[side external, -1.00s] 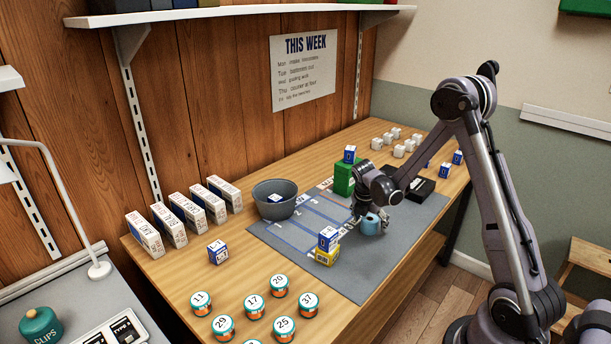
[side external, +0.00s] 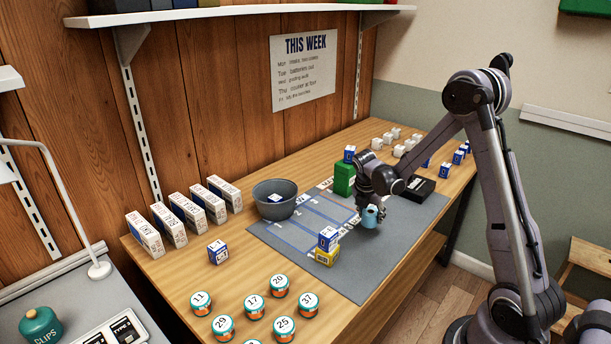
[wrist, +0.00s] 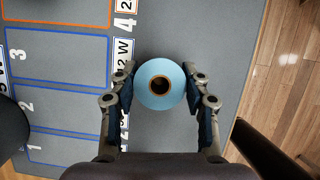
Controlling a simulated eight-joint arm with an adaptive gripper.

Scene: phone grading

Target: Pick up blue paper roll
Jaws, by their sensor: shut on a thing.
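The blue paper roll (wrist: 174,99) is a light blue cylinder with a dark hole in its core. In the wrist view I look down on its end, and it sits between my two fingers. My gripper (wrist: 160,95) is shut on the roll, with a finger against each side. In the side view the roll (side external: 370,217) hangs upright from my gripper (side external: 369,206) over the grey mat (side external: 375,260). A small gap below it is hard to judge.
A grey bowl (side external: 275,205) stands left of the mat's marked lanes. Numbered jars (side external: 254,307) fill the front left.

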